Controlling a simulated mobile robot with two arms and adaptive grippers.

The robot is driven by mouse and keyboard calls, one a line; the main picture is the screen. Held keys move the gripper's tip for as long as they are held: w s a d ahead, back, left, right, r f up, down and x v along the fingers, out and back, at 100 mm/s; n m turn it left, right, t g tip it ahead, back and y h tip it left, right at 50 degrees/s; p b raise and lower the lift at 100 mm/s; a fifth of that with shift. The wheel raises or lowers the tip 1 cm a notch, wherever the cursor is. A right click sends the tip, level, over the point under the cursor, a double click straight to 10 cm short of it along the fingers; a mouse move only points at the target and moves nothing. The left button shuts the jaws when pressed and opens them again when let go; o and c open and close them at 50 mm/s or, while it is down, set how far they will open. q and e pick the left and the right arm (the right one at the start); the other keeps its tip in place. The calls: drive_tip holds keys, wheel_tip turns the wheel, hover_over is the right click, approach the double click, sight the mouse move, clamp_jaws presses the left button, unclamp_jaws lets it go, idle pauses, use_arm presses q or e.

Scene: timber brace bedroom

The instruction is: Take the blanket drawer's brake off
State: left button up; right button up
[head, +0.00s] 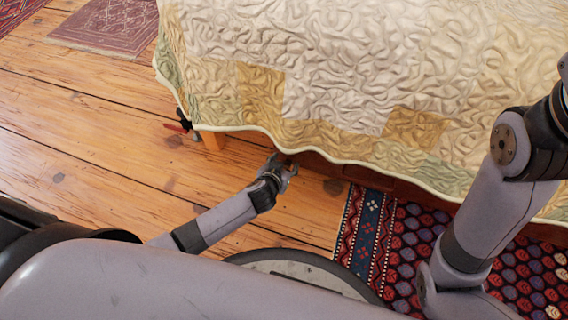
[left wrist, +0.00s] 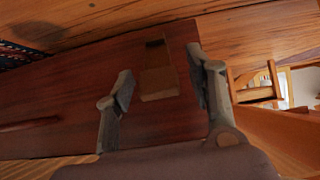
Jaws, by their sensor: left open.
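The blanket drawer (left wrist: 70,95) is a dark red-brown wooden front in the left wrist view. In the head view a strip of it (head: 335,172) shows below the quilt's edge. A small brown wooden block (left wrist: 158,84), which looks like the brake, sits on the drawer front, with a dark recess at its upper end. My left gripper (left wrist: 165,92) is open, one finger on each side of the block; I cannot tell whether they touch it. It also shows in the head view (head: 284,166), low beside the bed. My right gripper is out of view.
The quilted bed (head: 340,70) overhangs the drawer. A patterned red and blue rug (head: 410,245) lies at the lower right and a smaller rug (head: 105,25) at the upper left. Bare plank floor (head: 90,140) is clear to the left. A bar-like handle (left wrist: 28,125) shows on the drawer.

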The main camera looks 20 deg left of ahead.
use_arm(q)
drive_tip(key=shift+s, duration=0.1)
drive_tip(key=v, duration=1.2)
drive_tip(key=shift+f, duration=0.1)
idle(0.3)
